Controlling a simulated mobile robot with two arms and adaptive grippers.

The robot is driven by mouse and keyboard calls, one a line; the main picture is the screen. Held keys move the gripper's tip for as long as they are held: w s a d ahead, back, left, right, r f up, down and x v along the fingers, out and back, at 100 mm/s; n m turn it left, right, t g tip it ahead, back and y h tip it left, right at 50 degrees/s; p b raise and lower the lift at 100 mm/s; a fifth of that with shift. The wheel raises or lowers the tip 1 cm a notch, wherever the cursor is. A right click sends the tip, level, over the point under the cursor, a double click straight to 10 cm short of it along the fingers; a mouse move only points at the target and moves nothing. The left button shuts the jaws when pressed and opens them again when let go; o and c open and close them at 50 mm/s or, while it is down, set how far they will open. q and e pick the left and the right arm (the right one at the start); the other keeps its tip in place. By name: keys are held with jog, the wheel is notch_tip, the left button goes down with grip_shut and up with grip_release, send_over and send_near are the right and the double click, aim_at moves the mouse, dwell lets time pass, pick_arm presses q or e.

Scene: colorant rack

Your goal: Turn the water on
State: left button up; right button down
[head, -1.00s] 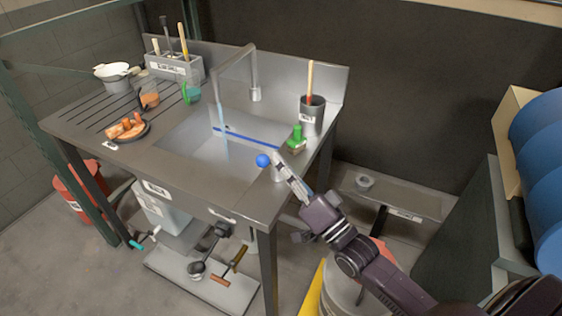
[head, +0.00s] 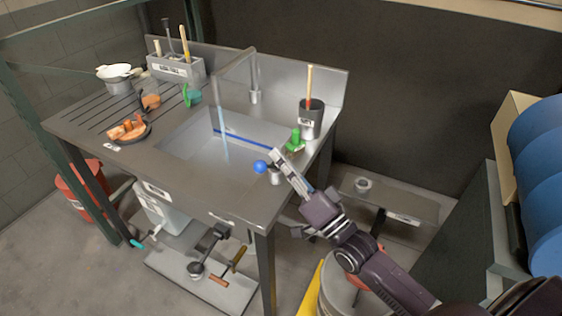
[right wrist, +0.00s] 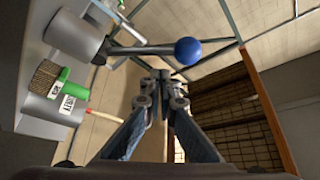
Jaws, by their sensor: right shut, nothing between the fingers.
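A tap lever with a blue ball knob (head: 260,166) stands on a metal base (head: 274,176) at the sink's front right corner. My right gripper (head: 279,155) is shut and empty, its tips close beside the knob and base. In the right wrist view the knob (right wrist: 188,51) and its rod (right wrist: 130,49) lie just beyond the shut fingertips (right wrist: 160,76). I cannot tell if they touch. The arched faucet (head: 255,75) stands behind the basin (head: 190,150). A pale vertical streak shows below its spout; I cannot tell whether it is water. My left gripper is out of view.
A low bench (head: 400,200) and blue drums (head: 540,130) are at right.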

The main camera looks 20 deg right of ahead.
pick_arm(q)
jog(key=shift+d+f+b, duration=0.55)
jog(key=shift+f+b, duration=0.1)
jog(key=shift+b, duration=0.55)
pick_arm(e)
jog(key=d+v, duration=0.1)
jog(key=v, duration=0.8)
jog(key=shift+s+d+r, duration=0.2)
jog(key=shift+d+r, duration=0.1)
jog(key=shift+d, duration=0.1)
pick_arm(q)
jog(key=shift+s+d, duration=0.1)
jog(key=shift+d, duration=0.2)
